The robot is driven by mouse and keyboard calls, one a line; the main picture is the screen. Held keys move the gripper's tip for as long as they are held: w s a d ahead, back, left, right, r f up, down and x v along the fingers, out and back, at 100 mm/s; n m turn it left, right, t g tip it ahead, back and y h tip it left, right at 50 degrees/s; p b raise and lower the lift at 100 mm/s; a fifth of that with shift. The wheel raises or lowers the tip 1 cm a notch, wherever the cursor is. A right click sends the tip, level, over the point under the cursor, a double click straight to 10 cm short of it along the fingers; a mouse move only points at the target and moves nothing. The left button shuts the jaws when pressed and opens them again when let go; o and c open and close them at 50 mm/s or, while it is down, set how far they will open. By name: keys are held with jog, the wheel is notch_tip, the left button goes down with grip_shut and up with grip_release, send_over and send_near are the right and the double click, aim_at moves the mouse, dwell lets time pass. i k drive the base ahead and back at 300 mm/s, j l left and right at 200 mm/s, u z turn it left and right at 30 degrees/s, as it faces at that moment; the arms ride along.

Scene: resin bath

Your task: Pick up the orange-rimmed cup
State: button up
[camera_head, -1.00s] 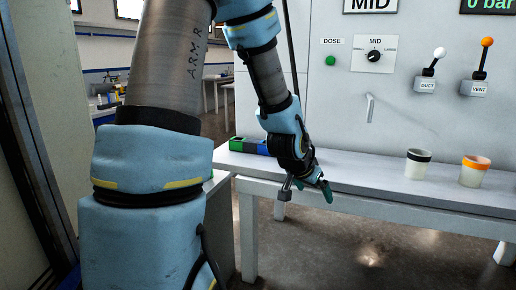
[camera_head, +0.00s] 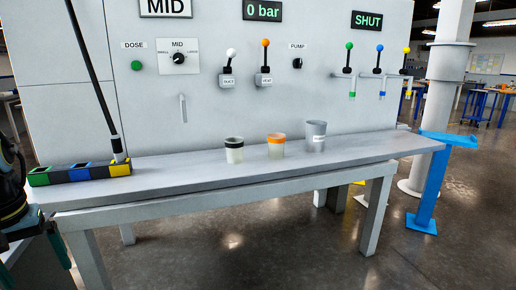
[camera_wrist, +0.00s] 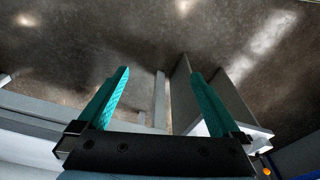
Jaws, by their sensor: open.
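The orange-rimmed cup (camera_head: 276,150) stands upright on the grey bench (camera_head: 205,170) in the head view. It is pale with an orange band at its top. A black-rimmed cup (camera_head: 234,154) stands to its left and a grey labelled cup (camera_head: 315,140) to its right, both apart from it. My gripper shows in the wrist view (camera_wrist: 158,78), its two teal fingers spread with nothing between them. In the head view my gripper is partly cut off at the left edge, well left of the cup. The wrist view shows floor and no cup.
A holder with green, blue and yellow blocks (camera_head: 75,174) sits at the bench's left end, with a black rod rising from it. A spout (camera_head: 183,108) and levers (camera_head: 265,60) are on the panel behind. The bench is bare between holder and cups.

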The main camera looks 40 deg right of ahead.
aim_at(276, 141)
jog(key=l+u, duration=0.15)
jog(key=u, duration=0.2)
jog(key=k+l+u, duration=0.1)
jog(key=u, duration=0.25)
jog(key=l+u, duration=0.1)
jog(key=u, duration=0.25)
jog(key=k+l+u, duration=0.25)
jog(key=k+l, duration=0.2)
jog(key=k+l+u, duration=0.5)
jog(key=k, duration=0.45)
jog(key=k+l, duration=0.9)
jog(key=l, duration=0.1)
